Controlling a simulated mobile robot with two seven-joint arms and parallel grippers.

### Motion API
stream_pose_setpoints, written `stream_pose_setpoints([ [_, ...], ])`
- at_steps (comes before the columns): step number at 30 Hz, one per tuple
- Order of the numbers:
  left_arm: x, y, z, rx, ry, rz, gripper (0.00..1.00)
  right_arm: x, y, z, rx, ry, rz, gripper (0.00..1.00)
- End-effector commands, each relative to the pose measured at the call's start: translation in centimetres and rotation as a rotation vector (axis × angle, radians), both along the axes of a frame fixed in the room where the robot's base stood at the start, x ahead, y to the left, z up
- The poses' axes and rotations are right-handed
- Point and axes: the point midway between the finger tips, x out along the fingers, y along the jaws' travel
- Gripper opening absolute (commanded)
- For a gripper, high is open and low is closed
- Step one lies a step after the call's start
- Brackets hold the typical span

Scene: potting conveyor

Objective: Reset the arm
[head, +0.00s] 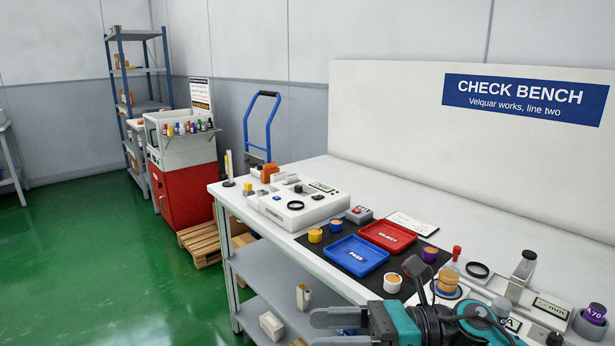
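One arm of mine, teal and black, crosses the lower right of the head view; I take it for my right arm. The grey end of my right gripper (338,319) points left, past the front edge of the white check bench (262,215). The picture's bottom edge and the arm cut off part of this gripper, so its opening does not show clearly. I see nothing clearly held in it. My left gripper is out of view.
A blue PASS tray (356,255) and a red REJECT tray (387,236) lie on a dark mat, with small pots around them. A white device (297,205) stands farther left. Instruments crowd the bench right of my arm. The green floor (90,255) at left is clear.

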Motion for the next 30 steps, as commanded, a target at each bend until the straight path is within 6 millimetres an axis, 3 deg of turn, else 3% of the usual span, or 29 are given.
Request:
stream_pose_setpoints([
  [2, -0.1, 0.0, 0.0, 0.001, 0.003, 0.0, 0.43, 0.2, 0.2, 0.2, 0.199, 0.263, -0.117, 0.71],
  [5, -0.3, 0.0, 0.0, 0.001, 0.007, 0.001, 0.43, 1.3, -1.1, -0.4, 0.444, 0.613, -0.268, 0.71],
  [8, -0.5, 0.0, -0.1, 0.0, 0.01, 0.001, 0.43, 2.3, -3.6, -2.9, 0.688, 0.979, -0.418, 0.71],
  [11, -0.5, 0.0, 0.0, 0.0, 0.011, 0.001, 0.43, 2.3, -6.7, -7.4, 0.934, 1.352, -0.568, 0.71],
  [14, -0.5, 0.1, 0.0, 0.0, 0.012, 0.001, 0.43, 0.5, -9.9, -13.3, 1.183, 1.717, -0.724, 0.71],
  [18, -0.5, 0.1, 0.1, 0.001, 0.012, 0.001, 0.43, -4.3, -12.9, -20.8, 1.496, 2.124, -0.913, 0.71],
  [21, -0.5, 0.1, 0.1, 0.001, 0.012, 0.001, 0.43, -7.6, -13.9, -24.2, 1.656, 2.306, -1.009, 0.71],
  [23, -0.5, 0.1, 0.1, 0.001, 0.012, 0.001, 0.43, -9.2, -14.2, -25.5, 1.724, 2.377, -1.047, 0.71],
  [24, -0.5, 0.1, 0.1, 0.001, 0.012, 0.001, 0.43, -9.9, -14.3, -26.1, -1.727, -2.369, 1.047, 0.71],
  [30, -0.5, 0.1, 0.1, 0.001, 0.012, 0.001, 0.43, -11.2, -14.5, -27.1, -1.689, -2.296, 1.023, 0.71],
])
